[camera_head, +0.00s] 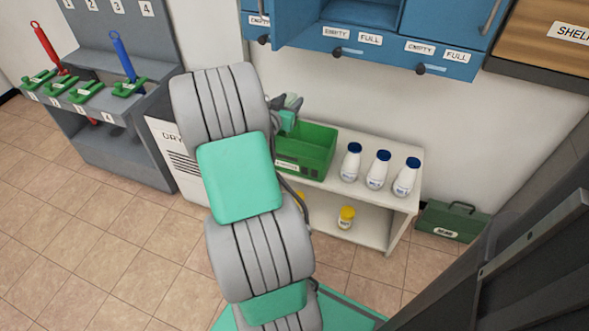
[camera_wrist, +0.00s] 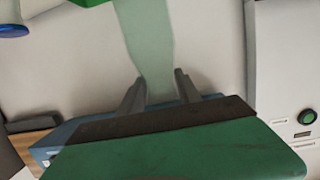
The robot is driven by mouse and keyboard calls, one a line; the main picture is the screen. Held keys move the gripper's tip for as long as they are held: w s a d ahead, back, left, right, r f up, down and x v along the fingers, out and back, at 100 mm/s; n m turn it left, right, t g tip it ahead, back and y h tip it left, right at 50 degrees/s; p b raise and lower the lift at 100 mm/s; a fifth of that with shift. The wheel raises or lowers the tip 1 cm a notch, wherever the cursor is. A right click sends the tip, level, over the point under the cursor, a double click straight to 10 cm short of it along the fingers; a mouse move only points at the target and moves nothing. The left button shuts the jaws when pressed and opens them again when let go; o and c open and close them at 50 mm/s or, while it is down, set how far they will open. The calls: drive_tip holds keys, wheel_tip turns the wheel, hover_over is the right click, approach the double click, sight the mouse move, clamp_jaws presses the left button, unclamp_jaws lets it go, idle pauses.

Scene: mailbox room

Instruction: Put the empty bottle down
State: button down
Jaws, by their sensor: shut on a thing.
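In the wrist view my gripper (camera_wrist: 159,86) is shut on a pale green, see-through bottle (camera_wrist: 150,40). One grey finger lies on each side of it. The bottle runs from between the fingers to the top edge, near a green edge there, so its far end is cut off. In the head view my gripper (camera_head: 288,103) is small and partly hidden behind my arm, near the back left of a green crate (camera_head: 318,155). I cannot make out the bottle in that view, nor whether it touches anything.
The crate stands on a white shelf unit (camera_head: 335,190) with several blue-capped white bottles (camera_head: 378,170) to its right. A yellow-capped bottle (camera_head: 346,217) is on the lower shelf. Blue cabinets (camera_head: 375,55) hang above. A white dryer (camera_head: 180,150) stands left; a green toolbox (camera_head: 450,220) right.

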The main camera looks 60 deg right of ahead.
drive_tip(key=s+d+f+m+g+b, duration=0.25)
drive_tip(key=s+d+f, duration=0.2)
drive_tip(key=s, duration=0.35)
wheel_tip(320, 180, down, 10)
drive_tip(key=b, duration=0.3)
drive_tip(key=shift+w+d+r+n, duration=0.15)
drive_tip(key=shift+d+r+n, duration=0.1)
drive_tip(key=shift+d+n, duration=0.1)
drive_tip(key=shift+f, duration=0.2)
drive_tip(key=c, duration=0.8)
unclamp_jaws()
drive_tip(key=shift+c, duration=0.2)
drive_tip(key=shift+r, duration=0.1)
